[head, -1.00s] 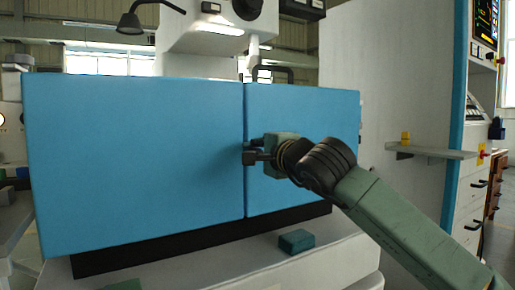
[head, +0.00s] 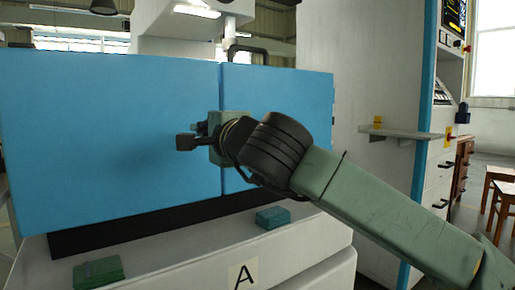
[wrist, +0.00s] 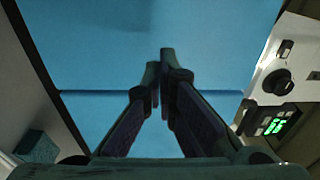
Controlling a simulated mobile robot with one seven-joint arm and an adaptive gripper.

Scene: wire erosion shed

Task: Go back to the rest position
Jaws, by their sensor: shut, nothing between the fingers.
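My gripper (head: 190,140) is in front of the blue machine doors (head: 110,130) in the head view, close to the seam between the two panels. In the wrist view my gripper (wrist: 160,60) has its fingers together with nothing between them, and the blue panel fills the space beyond. I cannot tell from these frames whether the fingertips touch the panel. My green arm reaches in from the lower right of the head view.
Two green blocks lie on the white ledge below the doors, one at the left (head: 98,272) and one under my arm (head: 272,217). A small shelf (head: 400,132) juts out at right. Wooden stools stand far right.

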